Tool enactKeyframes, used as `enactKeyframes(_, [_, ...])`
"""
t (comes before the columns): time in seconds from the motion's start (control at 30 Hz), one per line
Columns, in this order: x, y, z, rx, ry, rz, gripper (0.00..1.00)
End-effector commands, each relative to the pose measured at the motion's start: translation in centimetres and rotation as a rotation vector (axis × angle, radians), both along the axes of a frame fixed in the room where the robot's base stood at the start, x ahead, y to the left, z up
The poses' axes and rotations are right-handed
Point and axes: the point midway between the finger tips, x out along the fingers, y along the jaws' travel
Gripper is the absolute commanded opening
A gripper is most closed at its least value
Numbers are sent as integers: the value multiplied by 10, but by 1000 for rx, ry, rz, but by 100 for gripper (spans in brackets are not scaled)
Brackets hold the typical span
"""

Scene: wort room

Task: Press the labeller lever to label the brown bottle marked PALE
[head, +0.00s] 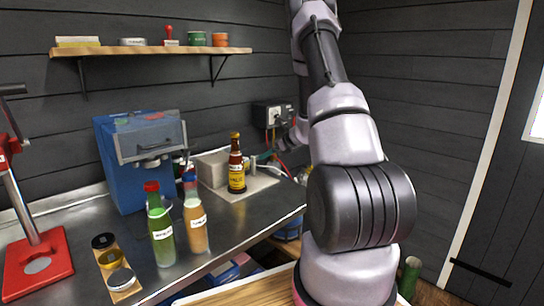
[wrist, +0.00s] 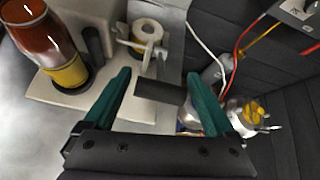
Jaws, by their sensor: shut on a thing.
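The brown bottle (head: 237,168) stands upright on the pale labeller base (head: 262,184), at the back of the steel counter. In the wrist view the bottle (wrist: 30,42) is at the upper left, beside a dark post. A white label roll (wrist: 147,31) sits on the labeller to its right.
A green bottle (head: 161,232) and an orange bottle (head: 195,222) stand in front on the counter. A blue machine (head: 128,175) and a red-based press (head: 38,265) are at left. A socket box (head: 272,115) with cables is on the wall behind.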

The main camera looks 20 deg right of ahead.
Motion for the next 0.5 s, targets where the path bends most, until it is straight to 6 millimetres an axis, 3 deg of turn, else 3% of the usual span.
enactKeyframes(0.5, [7,1,10,6,-13,-2,0])
